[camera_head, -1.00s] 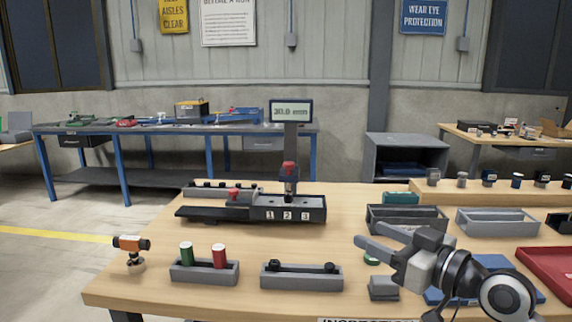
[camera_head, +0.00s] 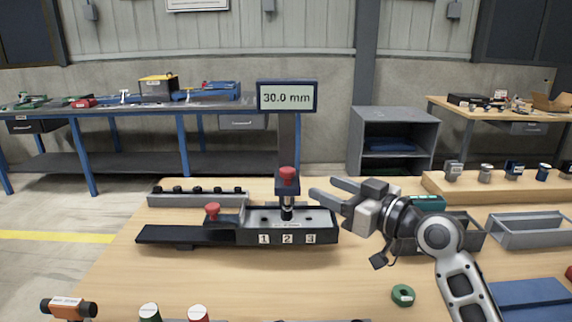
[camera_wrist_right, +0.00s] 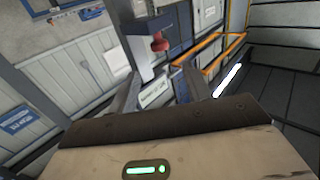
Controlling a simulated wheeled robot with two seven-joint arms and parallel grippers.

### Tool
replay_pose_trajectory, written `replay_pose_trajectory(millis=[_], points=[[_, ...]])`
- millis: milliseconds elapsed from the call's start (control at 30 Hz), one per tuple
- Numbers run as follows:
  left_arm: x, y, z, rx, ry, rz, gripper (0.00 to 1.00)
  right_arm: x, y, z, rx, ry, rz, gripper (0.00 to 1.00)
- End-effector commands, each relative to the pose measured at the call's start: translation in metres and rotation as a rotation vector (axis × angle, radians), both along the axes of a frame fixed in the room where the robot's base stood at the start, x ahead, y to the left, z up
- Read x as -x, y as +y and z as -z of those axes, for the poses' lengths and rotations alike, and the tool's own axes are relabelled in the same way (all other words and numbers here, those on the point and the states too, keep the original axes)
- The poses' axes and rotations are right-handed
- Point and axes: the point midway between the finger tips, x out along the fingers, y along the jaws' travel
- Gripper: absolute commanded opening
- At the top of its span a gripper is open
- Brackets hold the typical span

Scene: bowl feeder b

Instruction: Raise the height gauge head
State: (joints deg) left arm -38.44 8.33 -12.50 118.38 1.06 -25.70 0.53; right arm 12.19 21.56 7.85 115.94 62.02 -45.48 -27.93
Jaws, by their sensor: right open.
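The height gauge stands at the middle of the table, with a dark column and a display (camera_head: 287,96) reading 30.0 mm. Its head (camera_head: 288,187) is a dark block with a red knob (camera_head: 288,175) on top. A spindle reaches down toward the tray (camera_head: 287,238) marked 1, 2, 3. My right gripper (camera_head: 328,190) is open and empty, just right of the head and apart from it, fingers pointing left. In the right wrist view, the red knob (camera_wrist_right: 159,42) shows above and between the two fingers (camera_wrist_right: 165,88). My left gripper is not in view.
A second red knob (camera_head: 212,209) sits on a slide left of the tray. A rail with black pegs (camera_head: 197,197) lies behind it. Grey bins (camera_head: 528,231) stand to the right. A green ring (camera_head: 402,295) lies in front. The table front of the tray is mostly clear.

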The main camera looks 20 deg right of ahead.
Motion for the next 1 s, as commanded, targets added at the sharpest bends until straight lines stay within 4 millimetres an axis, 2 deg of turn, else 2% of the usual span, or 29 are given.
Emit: replay_pose_trajectory(millis=[33,300,500,700,967,1000], points=[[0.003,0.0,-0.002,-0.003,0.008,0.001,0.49,-0.011,0.007,-0.005,-0.005,-0.001,-0.003,0.49],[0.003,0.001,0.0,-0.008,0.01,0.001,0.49,-0.062,0.036,-0.002,-0.003,-0.002,-0.003,0.49],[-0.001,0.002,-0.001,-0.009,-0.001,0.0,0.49,-0.089,0.05,0.0,-0.002,0.0,-0.001,0.49],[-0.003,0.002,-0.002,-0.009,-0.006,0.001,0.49,-0.1,0.056,0.0,0.002,0.0,-0.001,0.49],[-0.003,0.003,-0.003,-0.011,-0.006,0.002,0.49,-0.101,0.057,0.0,0.003,0.001,-0.001,0.49],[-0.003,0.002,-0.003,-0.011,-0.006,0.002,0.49,-0.101,0.057,0.0,0.003,0.001,-0.001,0.43]])
